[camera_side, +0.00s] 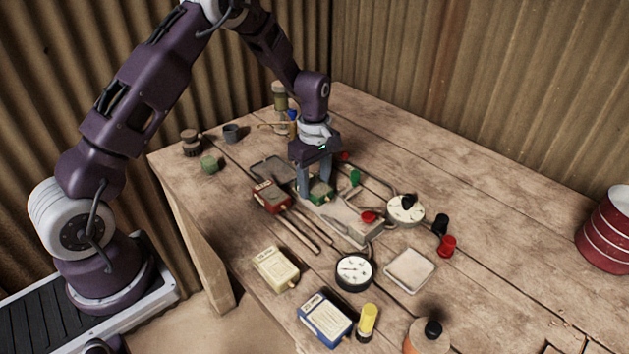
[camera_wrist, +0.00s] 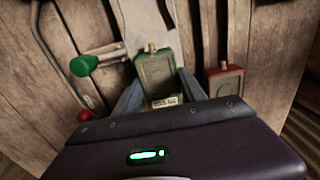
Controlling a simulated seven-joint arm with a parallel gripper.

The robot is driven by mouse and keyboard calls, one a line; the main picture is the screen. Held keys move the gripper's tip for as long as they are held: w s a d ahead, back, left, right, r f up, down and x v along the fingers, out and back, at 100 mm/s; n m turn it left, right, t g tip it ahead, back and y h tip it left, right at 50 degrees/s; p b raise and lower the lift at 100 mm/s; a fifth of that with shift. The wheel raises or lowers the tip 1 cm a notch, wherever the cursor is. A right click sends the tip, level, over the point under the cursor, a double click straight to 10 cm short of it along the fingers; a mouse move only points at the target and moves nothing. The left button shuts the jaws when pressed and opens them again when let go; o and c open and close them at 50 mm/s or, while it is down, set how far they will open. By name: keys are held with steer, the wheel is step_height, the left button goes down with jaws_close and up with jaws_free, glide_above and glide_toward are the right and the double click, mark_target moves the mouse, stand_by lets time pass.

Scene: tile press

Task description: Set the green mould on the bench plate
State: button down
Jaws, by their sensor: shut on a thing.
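The green mould (camera_side: 321,191) is a small flat block with a short nub. My gripper (camera_side: 317,190) is shut on it, one finger on each side, at the pale metal base of the press (camera_side: 337,216). In the wrist view the mould (camera_wrist: 157,76) sits between my gripper's fingers (camera_wrist: 158,92), its label towards me. I cannot tell whether it touches the surface below. A pale square plate (camera_side: 410,270) lies bare at the front right, and a dark grey plate (camera_side: 272,168) lies behind the red mould. I cannot tell which is the bench plate.
A red mould (camera_side: 271,196) stands close left of my gripper. A green-handled lever (camera_side: 354,177) and a white dial (camera_side: 405,208) stand to its right. Cream (camera_side: 276,269) and blue (camera_side: 325,318) moulds and a gauge (camera_side: 354,271) are nearer.

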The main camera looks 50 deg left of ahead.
steer(key=shift+f, duration=0.2)
steer(key=c, duration=0.6)
jaws_free()
step_height(320, 180, up, 7)
steer(key=shift+f, duration=0.2)
steer(key=s+d+r+m+t, duration=0.1)
steer(key=s+d+r+m, duration=0.15)
steer(key=s+r, duration=0.4)
steer(key=s+d+r+m+t, duration=0.1)
steer(key=s+d+r+m, duration=0.2)
steer(key=r, duration=0.6)
steer(key=s+d+r+m+t, duration=0.1)
steer(key=s+m, duration=0.3)
steer(key=s, duration=0.2)
steer(key=s+r+m+t, duration=0.1)
steer(key=s+m, duration=0.3)
steer(key=s, duration=0.3)
steer(key=s+d+r+m+t, duration=0.1)
steer(key=s+m, duration=0.3)
steer(key=s, duration=0.3)
steer(key=shift+d+r+m+t, duration=0.25)
steer(key=shift+d+r+t, duration=0.05)
